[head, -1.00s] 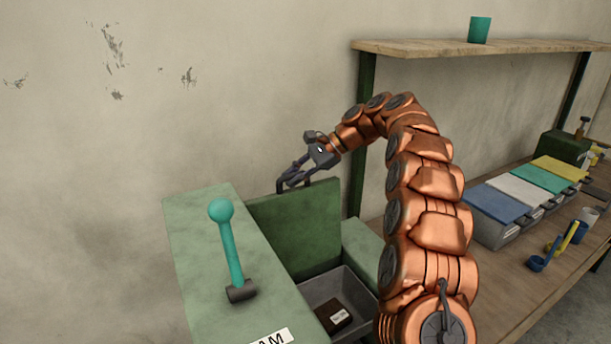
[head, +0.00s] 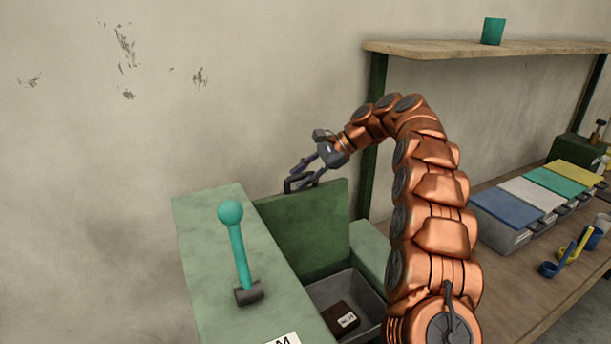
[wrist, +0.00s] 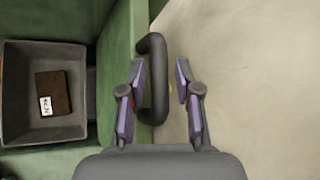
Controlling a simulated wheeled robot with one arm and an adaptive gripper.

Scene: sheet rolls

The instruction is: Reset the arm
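My arm (head: 430,210) arches over a green machine (head: 215,245). My gripper (head: 303,170) is at the black handle (head: 312,183) on the top edge of an upright green panel (head: 310,230). In the wrist view my gripper (wrist: 158,90) is open. The handle (wrist: 150,80) shows between the spread fingers, nearer the left one, with a clear gap on the right. I cannot tell if the left finger touches it.
A grey tray (head: 365,290) holds a dark labelled block (head: 341,318). A teal ball-topped lever (head: 237,255) stands on the machine. A shelf (head: 440,50) holds a teal cup (head: 493,31). Bins with coloured lids (head: 507,205) and scoops (head: 570,255) sit on the bench at right.

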